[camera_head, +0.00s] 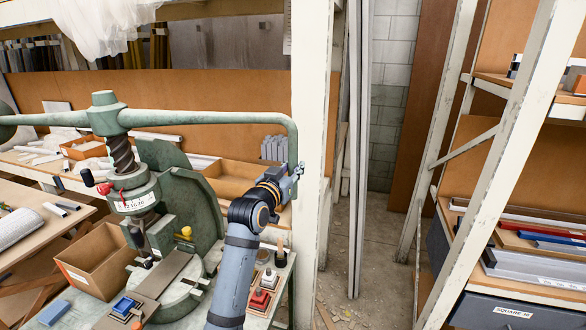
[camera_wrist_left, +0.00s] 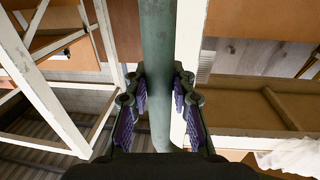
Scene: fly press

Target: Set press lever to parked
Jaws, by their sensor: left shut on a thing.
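The fly press (camera_head: 130,190) is green, with a threaded screw and a long press lever (camera_head: 215,118) across its top. The lever runs right, then bends down into a vertical handle. My left gripper (camera_head: 296,172) is shut on the lower part of that handle, beside the white post. In the left wrist view, the green lever (camera_wrist_left: 158,45) runs upright between the two purple-padded fingers of the gripper (camera_wrist_left: 159,95). My right gripper is in neither view.
A white post (camera_head: 312,130) stands close to the handle. A cardboard box (camera_head: 95,265) and small blue and red blocks (camera_head: 260,298) lie around the press. A shelf rack (camera_head: 500,150) stands at the right. The floor (camera_head: 375,260) between is open.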

